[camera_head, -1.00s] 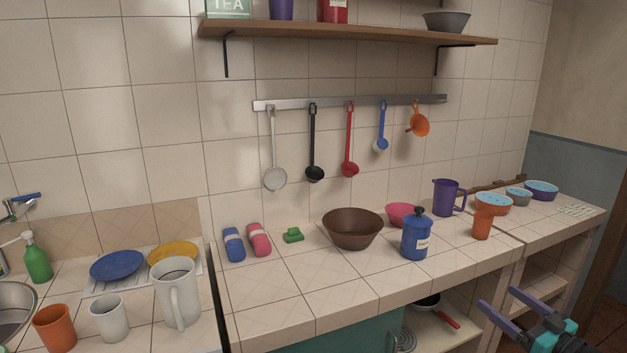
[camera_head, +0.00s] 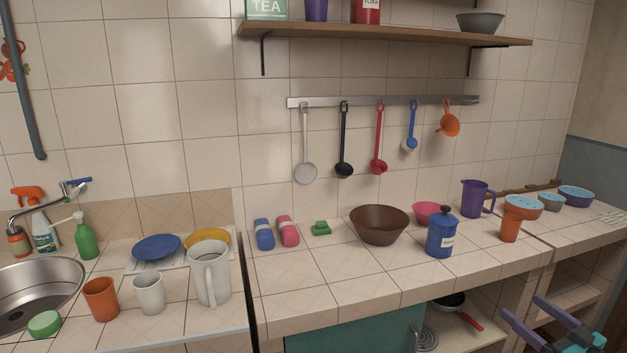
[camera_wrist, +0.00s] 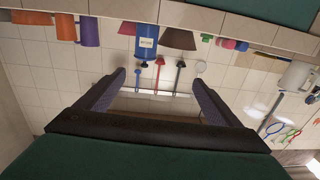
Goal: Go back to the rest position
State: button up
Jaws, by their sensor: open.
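My gripper (camera_head: 556,326) shows at the lower right of the head view, in front of the counter's front edge and apart from everything on it. Its two fingers are spread with nothing between them. In the wrist view my gripper (camera_wrist: 158,82) is open and empty too, and the picture is upside down. Through the gap between the fingers I see the tiled wall and hanging ladles. The blue canister (camera_wrist: 146,46) lies beyond the fingertips in that view, not touched. It stands upright on the counter in the head view (camera_head: 441,236).
The tiled counter (camera_head: 300,315) holds a brown bowl (camera_head: 379,225), an orange cup (camera_head: 510,230) and a purple jug (camera_head: 475,198). A sink (camera_head: 38,290), mugs and plates are at the left. A wooden shelf (camera_head: 390,32) and utensil rail (camera_head: 390,101) are above. Open shelves are below.

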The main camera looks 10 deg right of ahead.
jog(key=w+a+f+n+g+y, duration=0.1)
jog(key=w+a+f+y, duration=0.1)
jog(key=w+a+f, duration=0.45)
jog(key=w+a+f+n+g+y, duration=0.1)
jog(key=w+a+f+g+y, duration=0.15)
jog(key=a, duration=0.65)
jog(key=w+a+f+n+y, duration=0.1)
jog(key=w+a+f+y, duration=0.15)
jog(key=w+a, duration=0.35)
jog(key=s+a+f+n+g+y, duration=0.1)
jog(key=a+f+g, duration=0.3)
jog(key=a+f, duration=0.55)
jog(key=s+a+f+n+g+y, duration=0.1)
jog(key=s+a+f+g, duration=0.15)
jog(key=a+f, duration=0.75)
jog(key=s+a+f+g+h, duration=0.3)
jog(key=s+a+f+g, duration=0.7)
jog(key=s+a+f, duration=0.65)
jog(key=s+d+f+m+g+h, duration=0.3)
jog(key=s+d+f+m+h, duration=0.3)
jog(key=s+d, duration=0.4)
jog(key=d+f+h, duration=0.1)
jog(key=h, duration=0.1)
jog(key=shift+s+h, duration=0.3)
jog(key=shift+s, duration=0.05)
